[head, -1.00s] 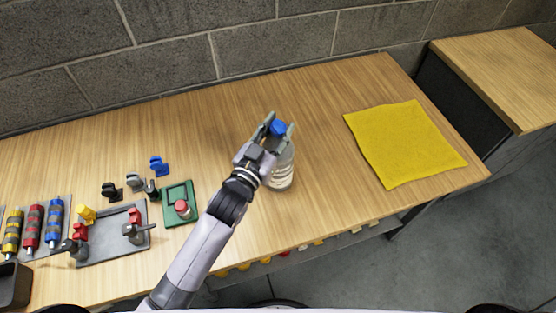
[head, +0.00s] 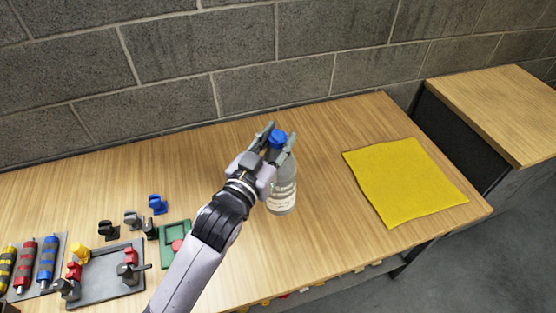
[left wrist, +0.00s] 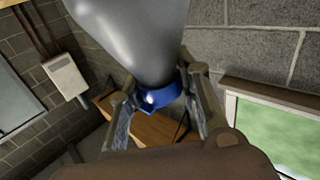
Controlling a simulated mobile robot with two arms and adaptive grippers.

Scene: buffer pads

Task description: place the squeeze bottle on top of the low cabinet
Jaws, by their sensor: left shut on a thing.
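The squeeze bottle (head: 283,195) is pale and clear with a blue cap and a printed label. It is roughly upright at the middle of the wooden workbench. My left gripper (head: 279,137) is shut on its top, with one finger on each side of the cap. In the left wrist view the pale bottle body (left wrist: 135,35) fills the upper middle, and the blue cap (left wrist: 160,97) sits between the fingers. The bottle appears raised a little above the bench. The low cabinet (head: 500,105), with a wooden top and dark side, stands at the far right. My right gripper is not in view.
A yellow cloth (head: 403,183) lies flat on the bench (head: 318,150) between the bottle and the cabinet. A grey tray (head: 105,275), a green fixture (head: 176,246) and small coloured parts are at the left. A block wall runs behind. The cabinet top is bare where visible.

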